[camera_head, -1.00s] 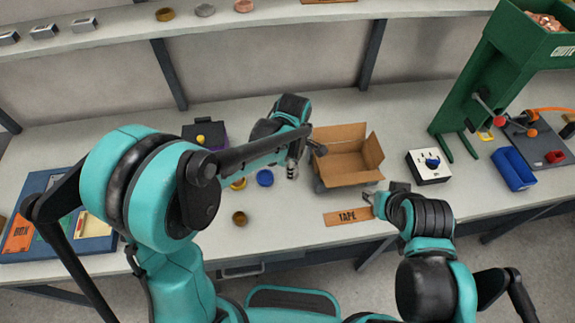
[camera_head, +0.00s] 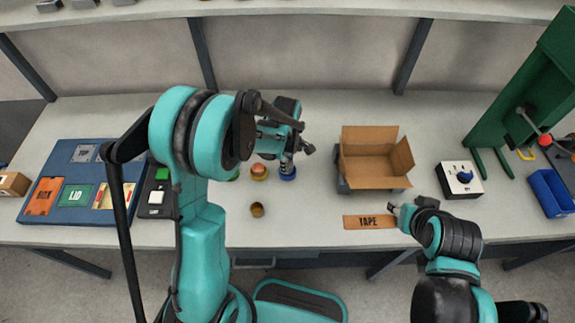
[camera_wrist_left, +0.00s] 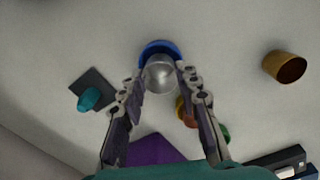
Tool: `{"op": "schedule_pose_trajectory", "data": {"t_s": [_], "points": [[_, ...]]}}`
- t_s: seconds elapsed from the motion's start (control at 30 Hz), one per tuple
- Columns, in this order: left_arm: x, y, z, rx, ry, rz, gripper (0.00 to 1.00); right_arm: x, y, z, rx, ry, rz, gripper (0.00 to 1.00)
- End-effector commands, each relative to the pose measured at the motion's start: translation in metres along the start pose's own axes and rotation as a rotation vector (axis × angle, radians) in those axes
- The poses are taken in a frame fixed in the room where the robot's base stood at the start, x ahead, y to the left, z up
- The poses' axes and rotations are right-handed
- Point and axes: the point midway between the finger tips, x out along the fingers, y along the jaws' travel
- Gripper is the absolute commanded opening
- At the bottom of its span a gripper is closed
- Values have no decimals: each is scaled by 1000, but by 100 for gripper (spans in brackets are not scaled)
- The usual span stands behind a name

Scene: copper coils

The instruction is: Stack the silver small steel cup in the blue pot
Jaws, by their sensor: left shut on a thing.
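The blue pot (camera_head: 288,177) stands on the table left of the cardboard box. In the left wrist view the blue pot (camera_wrist_left: 157,46) shows as a blue rim just beyond the fingertips. The small silver steel cup (camera_wrist_left: 161,75) is between the fingers of my left gripper (camera_wrist_left: 161,80), which is shut on it. In the head view my left gripper (camera_head: 289,158) is right above the blue pot, with the cup overlapping its opening. I cannot tell how deep the cup sits in the pot. My right gripper (camera_head: 397,210) is by the TAPE label, its jaws too small to judge.
A red-and-yellow piece (camera_head: 259,171) stands close left of the blue pot. A brass cup (camera_head: 257,210) stands nearer the front edge. The open cardboard box (camera_head: 370,183) is to the right. A blue tray (camera_head: 65,213) lies at the left; the table's back is clear.

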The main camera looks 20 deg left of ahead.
Motion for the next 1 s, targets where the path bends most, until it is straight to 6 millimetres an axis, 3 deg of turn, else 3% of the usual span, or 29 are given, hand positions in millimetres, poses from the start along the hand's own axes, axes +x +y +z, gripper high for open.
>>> {"op": "schedule_pose_trajectory", "data": {"t_s": [0.1,0.57,0.6,0.63,1.0], "points": [[14,0,0,0,0,0,10,4,0,3,0,0,0,40],[21,-1,0,0,0,0,10,10,0,7,0,0,0,40],[19,-1,0,0,0,0,42,9,0,6,0,0,0,40],[19,-1,0,0,0,0,50,9,0,6,0,0,0,40],[16,-1,0,0,0,0,53,6,0,4,0,0,0,40]]}}
